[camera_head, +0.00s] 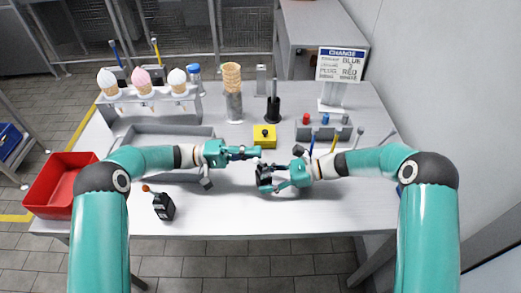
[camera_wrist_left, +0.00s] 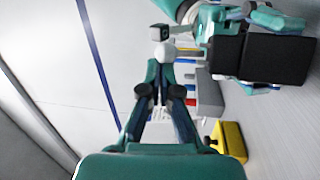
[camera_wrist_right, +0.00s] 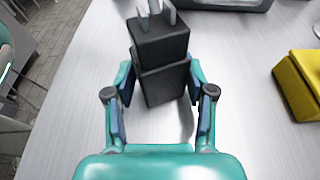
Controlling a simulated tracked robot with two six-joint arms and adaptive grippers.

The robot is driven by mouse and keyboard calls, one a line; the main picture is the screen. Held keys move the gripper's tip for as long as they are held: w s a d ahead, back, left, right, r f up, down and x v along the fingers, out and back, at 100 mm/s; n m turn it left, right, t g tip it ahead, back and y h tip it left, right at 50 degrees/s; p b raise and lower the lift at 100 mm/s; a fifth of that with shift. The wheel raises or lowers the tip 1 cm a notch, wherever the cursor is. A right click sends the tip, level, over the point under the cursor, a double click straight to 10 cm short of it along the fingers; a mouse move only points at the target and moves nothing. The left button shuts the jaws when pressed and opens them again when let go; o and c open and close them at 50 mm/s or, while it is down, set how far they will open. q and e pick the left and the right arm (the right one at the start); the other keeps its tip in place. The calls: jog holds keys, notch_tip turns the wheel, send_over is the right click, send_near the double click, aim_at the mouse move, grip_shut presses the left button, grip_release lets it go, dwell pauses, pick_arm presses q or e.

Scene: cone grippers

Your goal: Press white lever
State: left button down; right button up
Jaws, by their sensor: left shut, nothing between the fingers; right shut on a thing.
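My right gripper (camera_head: 266,178) is shut on a black box-like device (camera_wrist_right: 160,60), holding it near the middle of the table. The black device also shows in the left wrist view (camera_wrist_left: 275,55). In the head view the lever is too small to make out clearly.
A yellow box (camera_head: 264,130) with a black knob stands just behind the grippers. Another black device (camera_head: 163,206) with an orange ball stands front left. A grey tray (camera_head: 150,130), ice-cream rack (camera_head: 150,96), cone stack (camera_head: 232,78), sign (camera_head: 341,65) and red bin (camera_head: 60,183) surround the workspace.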

pick_arm(q)
notch_tip(320, 180, up, 9)
jog(key=shift+r, duration=0.15)
dwell(0.4)
pick_arm(e)
jog(key=o, duration=0.9)
jog(key=shift+o, duration=0.2)
